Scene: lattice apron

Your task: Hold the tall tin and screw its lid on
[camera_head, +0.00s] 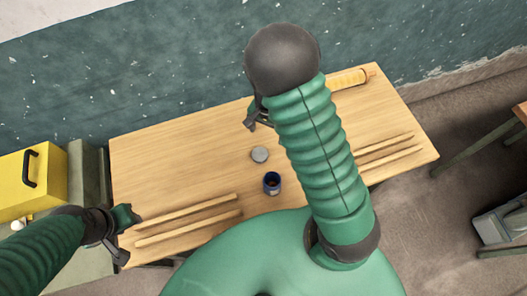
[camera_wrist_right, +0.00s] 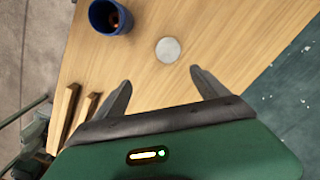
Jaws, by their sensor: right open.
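The blue tin (camera_head: 272,188) stands open and upright near the front middle of the table, with something brown inside. The wrist view shows it at the top left (camera_wrist_right: 108,26). The flat grey round lid (camera_head: 260,154) lies apart on the wood, just behind the tin; it also shows in the wrist view (camera_wrist_right: 168,50). My right gripper (camera_head: 257,116) is open and empty, behind the lid; in the wrist view its fingers (camera_wrist_right: 160,80) are spread, with the lid beyond their tips. My left gripper (camera_head: 126,237) looks open and empty at the table's left front corner, far from the tin.
Pairs of wooden strips lie on the table (camera_head: 145,165) at the front left (camera_head: 190,215) and right (camera_head: 385,150). A yellow-orange roll-like object (camera_head: 347,79) lies at the back right, partly behind my arm. A yellow box (camera_head: 30,180) stands left. The left middle is clear.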

